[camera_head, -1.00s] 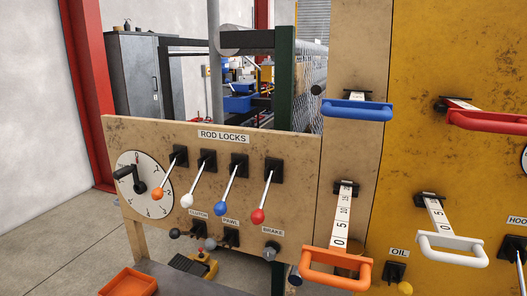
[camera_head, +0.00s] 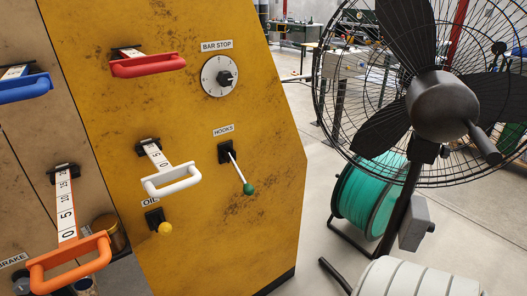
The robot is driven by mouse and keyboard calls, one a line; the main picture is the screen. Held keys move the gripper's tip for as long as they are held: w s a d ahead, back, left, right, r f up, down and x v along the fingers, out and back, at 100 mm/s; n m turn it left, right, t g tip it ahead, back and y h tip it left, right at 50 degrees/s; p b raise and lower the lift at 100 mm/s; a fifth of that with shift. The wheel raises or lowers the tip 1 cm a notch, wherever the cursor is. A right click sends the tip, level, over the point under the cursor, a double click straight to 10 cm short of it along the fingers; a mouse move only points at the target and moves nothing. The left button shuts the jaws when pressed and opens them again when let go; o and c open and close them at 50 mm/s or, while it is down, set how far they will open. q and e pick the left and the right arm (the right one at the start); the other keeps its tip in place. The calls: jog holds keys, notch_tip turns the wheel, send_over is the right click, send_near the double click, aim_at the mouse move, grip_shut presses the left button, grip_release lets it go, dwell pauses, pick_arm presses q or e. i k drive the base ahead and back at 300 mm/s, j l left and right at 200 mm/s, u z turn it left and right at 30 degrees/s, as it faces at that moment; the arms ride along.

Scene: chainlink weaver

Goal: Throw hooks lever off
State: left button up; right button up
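The hooks lever (camera_head: 238,172) is on the yellow panel (camera_head: 200,110), under a label reading HOOKS (camera_head: 224,130). It has a black base, a thin metal rod and a green ball knob (camera_head: 248,188). The rod slants down and to the right from the base. Neither of my grippers is in view.
Left of the lever are a white handle (camera_head: 172,181), the yellow-knobbed OIL lever (camera_head: 164,227), a red handle (camera_head: 148,65) and an orange handle (camera_head: 68,263). The BAR STOP dial (camera_head: 219,77) is above. A large black fan (camera_head: 440,105) and green spool (camera_head: 366,200) stand right.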

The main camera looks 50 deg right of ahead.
aim_at(248, 189)
jog(key=z, duration=1.4)
